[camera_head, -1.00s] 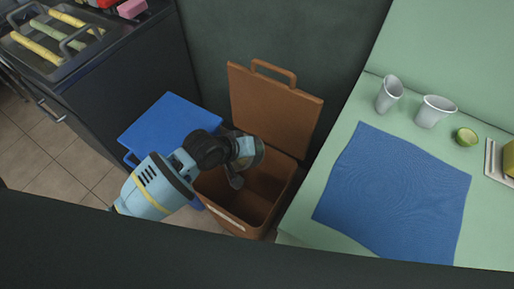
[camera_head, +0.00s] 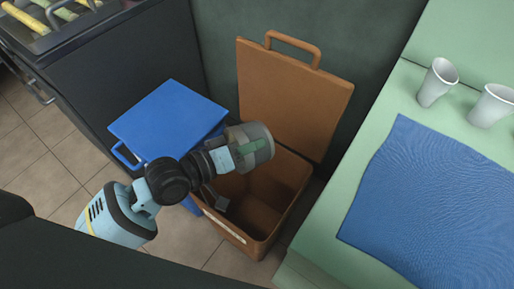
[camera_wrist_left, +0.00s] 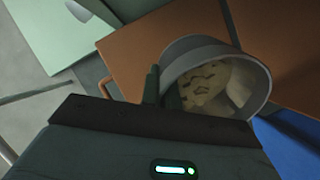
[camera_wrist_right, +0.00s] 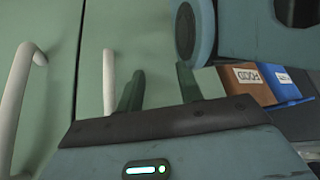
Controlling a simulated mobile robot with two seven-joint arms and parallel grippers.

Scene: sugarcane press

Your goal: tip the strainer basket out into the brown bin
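The grey strainer basket (camera_head: 262,143) is at the mouth of the open brown bin (camera_head: 268,221), on its side in the head view. My left gripper (camera_head: 243,152) is shut on the basket's side. In the left wrist view the basket (camera_wrist_left: 254,80) shows its round rim, with pale pulp inside. The gripper fingers (camera_wrist_left: 160,90) are at its wall. The bin's lid (camera_head: 292,95) stands raised behind it. My right gripper (camera_wrist_right: 159,88) is open and empty, seen only in its own wrist view, where the brown bin (camera_wrist_right: 238,82) carries a FOOD label.
A blue bin (camera_head: 165,115) stands left of the brown one, lid shut. A pale green counter (camera_head: 325,225) at the right bears a blue cloth (camera_head: 425,200) and two cups (camera_head: 437,82). A dark cabinet (camera_head: 120,75) stands at the left. Pale handles show beside my right gripper.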

